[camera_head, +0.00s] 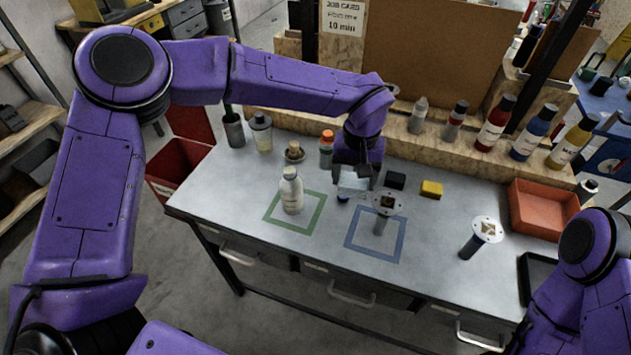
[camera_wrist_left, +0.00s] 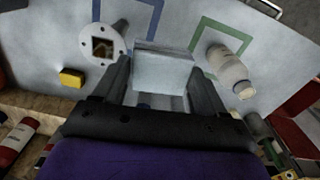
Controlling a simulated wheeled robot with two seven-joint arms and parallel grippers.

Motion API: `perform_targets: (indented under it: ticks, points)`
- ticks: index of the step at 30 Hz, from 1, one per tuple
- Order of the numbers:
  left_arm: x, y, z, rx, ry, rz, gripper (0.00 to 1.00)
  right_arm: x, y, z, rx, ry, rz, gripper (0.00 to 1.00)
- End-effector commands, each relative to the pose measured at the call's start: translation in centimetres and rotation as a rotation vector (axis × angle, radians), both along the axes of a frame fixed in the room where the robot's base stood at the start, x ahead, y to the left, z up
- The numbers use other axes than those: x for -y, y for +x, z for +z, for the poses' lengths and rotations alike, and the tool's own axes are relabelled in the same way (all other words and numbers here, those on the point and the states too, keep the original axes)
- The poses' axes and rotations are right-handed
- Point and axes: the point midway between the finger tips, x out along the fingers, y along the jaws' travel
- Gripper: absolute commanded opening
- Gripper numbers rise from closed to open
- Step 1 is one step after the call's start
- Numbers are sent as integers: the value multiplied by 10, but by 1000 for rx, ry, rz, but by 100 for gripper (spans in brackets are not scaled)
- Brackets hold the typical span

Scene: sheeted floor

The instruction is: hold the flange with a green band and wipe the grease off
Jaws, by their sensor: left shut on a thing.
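My left gripper (camera_head: 355,178) is shut on a pale folded block, perhaps a cloth (camera_wrist_left: 162,72), and holds it over the table behind the blue outline. One flange (camera_head: 387,204) stands upright in the blue square outline (camera_head: 352,243), just right of the gripper. Its round pale face has holes and a brown patch at the centre; it also shows in the left wrist view (camera_wrist_left: 103,46). I cannot make out a green band on either. My right gripper is out of view.
A white bottle (camera_head: 291,192) stands in the green square outline (camera_head: 270,216). A red-orange bin (camera_head: 541,212) stands at right. Several bottles line the back ledge.

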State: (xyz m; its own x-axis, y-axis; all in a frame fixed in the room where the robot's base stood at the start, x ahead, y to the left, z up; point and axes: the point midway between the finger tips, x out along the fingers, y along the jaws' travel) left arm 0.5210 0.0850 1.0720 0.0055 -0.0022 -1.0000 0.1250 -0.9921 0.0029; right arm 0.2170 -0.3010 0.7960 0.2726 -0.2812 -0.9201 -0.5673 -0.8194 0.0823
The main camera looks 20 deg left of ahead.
Motion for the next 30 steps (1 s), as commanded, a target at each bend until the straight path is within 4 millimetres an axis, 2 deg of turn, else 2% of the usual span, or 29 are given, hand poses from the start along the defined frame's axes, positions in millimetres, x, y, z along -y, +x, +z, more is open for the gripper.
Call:
perform_targets:
  ticks: [1,3,6,8,13,21,24,26,30]
  points:
    - [21,5,5,4,4,66,47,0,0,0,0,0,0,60]
    - [46,10,13,5,3,178,47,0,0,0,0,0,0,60]
    - [74,16,24,4,1,343,47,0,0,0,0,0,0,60]
    - [83,20,33,4,-1,451,47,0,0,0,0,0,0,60]
    - [87,22,40,-3,-1,629,47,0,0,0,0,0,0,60]
    - [86,22,40,-2,-1,663,47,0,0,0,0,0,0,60]
    - [86,22,40,-2,-1,662,47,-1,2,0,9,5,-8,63]
    - [86,22,40,-2,-1,661,47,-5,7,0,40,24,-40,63]
    - [86,22,40,-1,-1,661,47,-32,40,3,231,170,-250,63]
